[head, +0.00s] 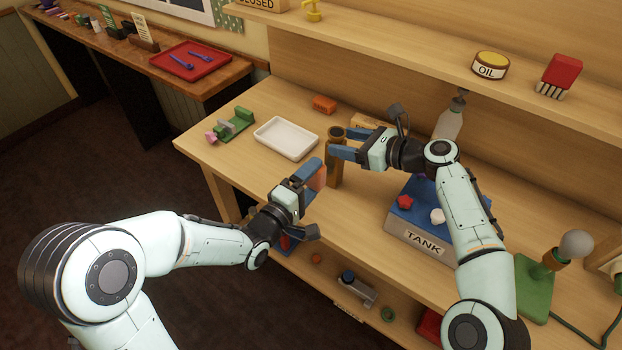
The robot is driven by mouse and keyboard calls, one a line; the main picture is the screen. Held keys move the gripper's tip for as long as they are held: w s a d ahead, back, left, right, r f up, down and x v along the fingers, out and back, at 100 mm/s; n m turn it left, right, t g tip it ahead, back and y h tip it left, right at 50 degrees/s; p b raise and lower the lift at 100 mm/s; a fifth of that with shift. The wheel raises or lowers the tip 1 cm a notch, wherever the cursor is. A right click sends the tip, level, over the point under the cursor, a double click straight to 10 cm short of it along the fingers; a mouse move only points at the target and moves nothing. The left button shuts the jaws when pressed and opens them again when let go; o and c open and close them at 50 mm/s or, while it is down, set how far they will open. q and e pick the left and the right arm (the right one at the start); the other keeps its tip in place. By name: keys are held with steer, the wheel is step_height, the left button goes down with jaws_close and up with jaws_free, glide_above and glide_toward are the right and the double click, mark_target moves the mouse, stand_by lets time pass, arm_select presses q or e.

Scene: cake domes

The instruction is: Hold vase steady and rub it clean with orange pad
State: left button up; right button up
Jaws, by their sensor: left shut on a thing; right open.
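The brown vase (334,174) stands upright on the wooden bench. My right gripper (337,142) is open at its upper part, with one blue finger passing in front of it and the other at its far side by the rim. Whether the fingers touch the vase I cannot tell. My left gripper (312,175) is shut on the orange pad (318,181), just left of the vase. The pad is partly hidden by the blue fingers, and I cannot tell whether it touches the vase.
A white tray (262,143) and a green-and-pink object (233,124) lie left of the vase. An orange block (324,104) lies behind it. A spray bottle (449,122) stands behind.

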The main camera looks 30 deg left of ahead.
steer(key=shift+w+a+f, duration=0.1)
steer(key=shift+a+f, duration=0.15)
steer(key=shift+a, duration=0.45)
jaws_close()
steer(key=c, duration=0.8)
jaws_free()
steer(key=shift+c, duration=0.9)
